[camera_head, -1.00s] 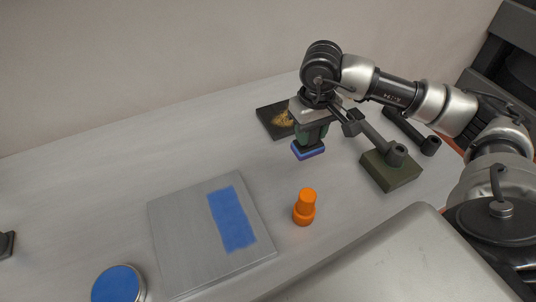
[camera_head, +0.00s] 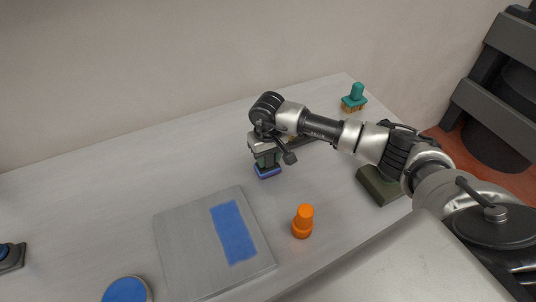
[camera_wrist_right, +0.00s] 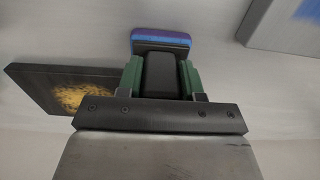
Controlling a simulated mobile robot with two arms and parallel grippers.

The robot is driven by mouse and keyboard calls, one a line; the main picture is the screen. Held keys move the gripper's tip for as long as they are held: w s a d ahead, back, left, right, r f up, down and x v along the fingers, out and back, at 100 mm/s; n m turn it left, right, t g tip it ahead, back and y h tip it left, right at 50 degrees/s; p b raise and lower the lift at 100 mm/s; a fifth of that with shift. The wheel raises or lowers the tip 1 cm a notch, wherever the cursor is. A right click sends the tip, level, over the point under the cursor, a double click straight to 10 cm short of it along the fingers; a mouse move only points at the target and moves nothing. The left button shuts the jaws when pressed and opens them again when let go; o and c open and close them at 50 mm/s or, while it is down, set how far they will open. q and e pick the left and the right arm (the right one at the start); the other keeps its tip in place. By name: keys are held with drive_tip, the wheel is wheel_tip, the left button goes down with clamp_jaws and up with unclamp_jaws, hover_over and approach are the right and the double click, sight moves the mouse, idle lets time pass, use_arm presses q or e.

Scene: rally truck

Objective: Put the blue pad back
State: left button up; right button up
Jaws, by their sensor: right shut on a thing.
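The blue pad (camera_head: 268,172) is a small block with a blue-purple face and a dark grip above it. My right gripper (camera_head: 265,157) is shut on its grip and holds it over the table, beyond the grey plate; whether it touches the table I cannot tell. In the right wrist view the pad's blue-purple edge (camera_wrist_right: 161,38) shows beyond the dark grip, between the green fingers (camera_wrist_right: 160,78). A dark panel with a yellow patch (camera_wrist_right: 80,96) lies beside the gripper there. My left gripper is not in view.
A grey plate with a blue patch (camera_head: 178,248), a round blue-topped tin (camera_head: 126,291) and an orange bottle-shaped piece (camera_head: 302,222) stand nearer. An olive block (camera_head: 377,184) lies right, a teal-handled brush (camera_head: 355,97) far right, a dark blue-topped item (camera_head: 10,257) left.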

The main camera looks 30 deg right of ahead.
drive_tip(key=shift+f, duration=0.25)
drive_tip(key=shift+f+b, duration=0.2)
drive_tip(key=shift+b, duration=0.1)
drive_tip(key=o, duration=0.8)
drive_tip(key=shift+o, duration=0.2)
drive_tip(key=shift+r+p, duration=0.15)
drive_tip(key=shift+p, duration=0.45)
drive_tip(key=r+b, duration=0.3)
drive_tip(key=r, duration=0.1)
drive_tip(key=shift+w+d, duration=0.15)
drive_tip(key=shift+w, duration=0.15)
wheel_tip(320, 180, up, 7)
drive_tip(key=shift+f+b, duration=0.2)
drive_tip(key=shift+b, duration=0.3)
